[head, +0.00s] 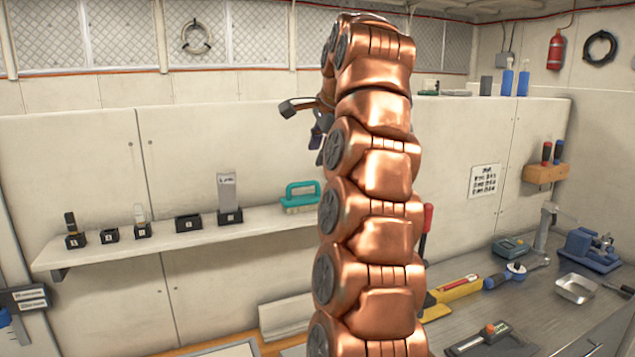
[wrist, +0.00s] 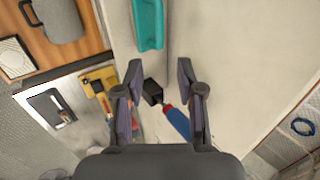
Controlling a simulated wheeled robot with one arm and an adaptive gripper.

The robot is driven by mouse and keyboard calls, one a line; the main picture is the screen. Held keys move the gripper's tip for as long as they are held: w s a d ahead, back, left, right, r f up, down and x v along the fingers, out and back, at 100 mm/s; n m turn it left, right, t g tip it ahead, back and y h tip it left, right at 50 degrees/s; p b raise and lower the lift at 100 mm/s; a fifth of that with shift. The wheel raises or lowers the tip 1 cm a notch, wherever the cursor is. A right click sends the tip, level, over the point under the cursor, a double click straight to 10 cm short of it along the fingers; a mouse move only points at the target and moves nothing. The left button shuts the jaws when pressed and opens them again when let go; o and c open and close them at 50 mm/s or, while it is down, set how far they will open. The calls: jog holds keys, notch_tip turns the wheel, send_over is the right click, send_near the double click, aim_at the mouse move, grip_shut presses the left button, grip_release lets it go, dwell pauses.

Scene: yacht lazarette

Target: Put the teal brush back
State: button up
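The teal brush (head: 302,190) stands on the right part of the wall shelf, handle up and pale bristles down, its right end close to my arm's outline. In the wrist view the teal brush (wrist: 148,25) is at the top, cut by the frame edge, beyond my fingertips. My gripper (wrist: 158,85) has its two fingers spread apart. The brush is outside them. A blue-handled tool with a dark block-like end (wrist: 153,92) shows between the fingers; it seems to lie beyond them. In the head view my arm mostly hides the gripper (head: 320,150), above the shelf.
The shelf (head: 260,222) holds several numbered black holders (head: 188,223) left of the brush, some with items in them. The workbench (head: 470,315) at right carries a yellow tool (head: 455,290), a blue vise (head: 590,250) and a metal tray (head: 576,288). The wall behind the shelf is close.

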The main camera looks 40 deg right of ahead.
jog(key=s+a+f+n+g+y, duration=0.1)
jog(key=s+a+f+n, duration=0.3)
jog(key=a, duration=0.3)
jog(key=s+a+f+n+g, duration=0.2)
jog(key=a+f+n, duration=0.2)
jog(key=a+f, duration=0.25)
jog(key=s+a+f+n+g+y, duration=0.1)
jog(key=s+a+f+n, duration=0.25)
jog(key=a, duration=0.45)
jog(key=s+a+f+n+g, duration=0.2)
jog(key=s+a+f+n, duration=0.1)
jog(key=s+f, duration=0.8)
jog(key=s+a+f+n+g, duration=0.2)
jog(key=s+f+n, duration=0.4)
jog(key=s+f, duration=0.5)
jog(key=s+a, duration=0.1)
jog(key=s, duration=0.3)
jog(key=shift+a+g, duration=0.3)
jog(key=shift+a, duration=0.1)
